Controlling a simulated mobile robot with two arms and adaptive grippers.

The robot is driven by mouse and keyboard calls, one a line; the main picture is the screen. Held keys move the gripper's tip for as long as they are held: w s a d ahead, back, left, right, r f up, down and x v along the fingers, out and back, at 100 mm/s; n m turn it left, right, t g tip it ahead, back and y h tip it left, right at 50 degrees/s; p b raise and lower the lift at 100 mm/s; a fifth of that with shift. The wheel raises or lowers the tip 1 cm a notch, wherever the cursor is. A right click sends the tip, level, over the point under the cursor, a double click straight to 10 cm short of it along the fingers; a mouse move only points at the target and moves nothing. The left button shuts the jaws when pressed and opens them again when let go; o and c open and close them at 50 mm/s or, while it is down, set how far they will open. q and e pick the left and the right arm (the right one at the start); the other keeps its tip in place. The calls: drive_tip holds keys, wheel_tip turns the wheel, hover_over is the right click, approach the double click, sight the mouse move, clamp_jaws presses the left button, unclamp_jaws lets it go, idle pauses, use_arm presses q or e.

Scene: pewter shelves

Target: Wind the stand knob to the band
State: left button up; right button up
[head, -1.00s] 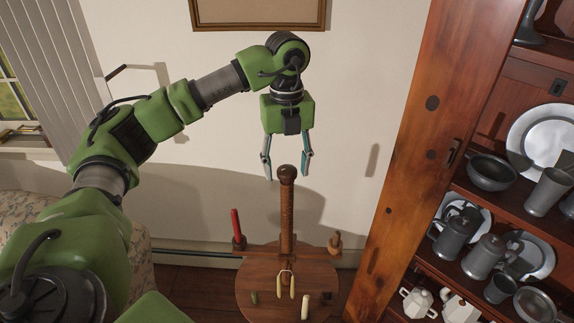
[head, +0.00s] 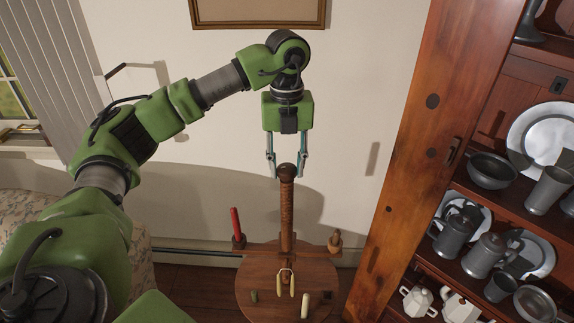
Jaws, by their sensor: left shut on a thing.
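The wooden stand (head: 287,215) rises as a ridged, screw-like post from a round table. Its dark rounded knob (head: 287,171) sits at the top of the post. My left gripper (head: 287,174) points straight down over the stand, with one finger on each side of the knob. The fingers are shut on the knob. I cannot make out a distinct band on the post. My right gripper is not in view.
A cross arm carries a red candle (head: 236,226) at left and a wooden piece (head: 335,240) at right. Small items lie on the round table (head: 262,302). A wooden cabinet (head: 400,200) with pewter ware stands close at right. The wall is behind.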

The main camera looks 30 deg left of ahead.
use_arm(q)
drive_tip(key=m, duration=0.6)
drive_tip(key=shift+b, duration=0.3)
drive_tip(key=m, duration=0.5)
drive_tip(key=shift+m, duration=0.3)
drive_tip(key=m, duration=1.1)
drive_tip(key=shift+a+m+b, duration=0.1)
drive_tip(key=shift+m+b, duration=0.2)
drive_tip(key=shift+m, duration=0.1)
drive_tip(key=m, duration=0.6)
drive_tip(key=shift+w, duration=0.1)
drive_tip(key=m, duration=0.5)
drive_tip(key=shift+m, duration=0.4)
drive_tip(key=m, duration=1)
drive_tip(key=shift+m, duration=0.4)
